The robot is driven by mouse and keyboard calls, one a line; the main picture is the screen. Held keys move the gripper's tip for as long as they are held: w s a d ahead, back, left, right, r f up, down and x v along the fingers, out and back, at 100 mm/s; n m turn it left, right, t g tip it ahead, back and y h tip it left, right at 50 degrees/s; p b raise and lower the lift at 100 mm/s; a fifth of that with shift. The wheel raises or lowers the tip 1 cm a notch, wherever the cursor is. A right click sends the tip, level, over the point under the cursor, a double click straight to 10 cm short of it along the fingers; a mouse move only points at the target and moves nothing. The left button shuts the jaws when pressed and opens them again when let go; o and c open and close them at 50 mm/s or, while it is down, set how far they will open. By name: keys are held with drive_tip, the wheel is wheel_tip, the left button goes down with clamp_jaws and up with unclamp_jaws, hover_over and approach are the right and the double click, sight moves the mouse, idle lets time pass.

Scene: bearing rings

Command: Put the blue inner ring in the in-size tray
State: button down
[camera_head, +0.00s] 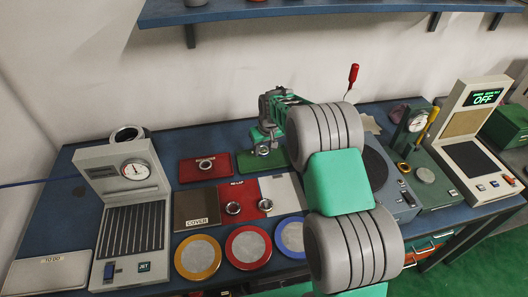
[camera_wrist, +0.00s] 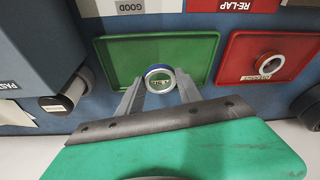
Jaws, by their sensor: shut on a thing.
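The blue inner ring (camera_wrist: 160,71), metal with a blue band, sits between the fingertips of my gripper (camera_wrist: 160,88) in the wrist view. My gripper is shut on it, over the green tray (camera_wrist: 201,47). Part of a label shows through the ring's bore. I cannot tell whether the ring touches the tray floor. In the head view my gripper (camera_head: 263,140) reaches down over the green tray (camera_head: 277,159), and the fingers hide most of the ring.
A red tray (camera_head: 190,172) beside it holds another ring (camera_head: 205,163). In front lie a red RE-LAP mat (camera_head: 238,192) with rings, a COVER plate (camera_head: 197,207) and coloured discs (camera_head: 198,257). A gauge stand (camera_head: 133,205) is at left; a grey machine (camera_head: 390,190) is right of the green tray.

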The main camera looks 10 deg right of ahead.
sight(263, 159)
drive_tip(key=x, duration=0.3)
drive_tip(key=shift+s+d+f, duration=0.15)
drive_tip(key=shift+f, duration=0.45)
drive_tip(key=c, duration=0.8)
unclamp_jaws()
drive_tip(key=shift+r, duration=0.1)
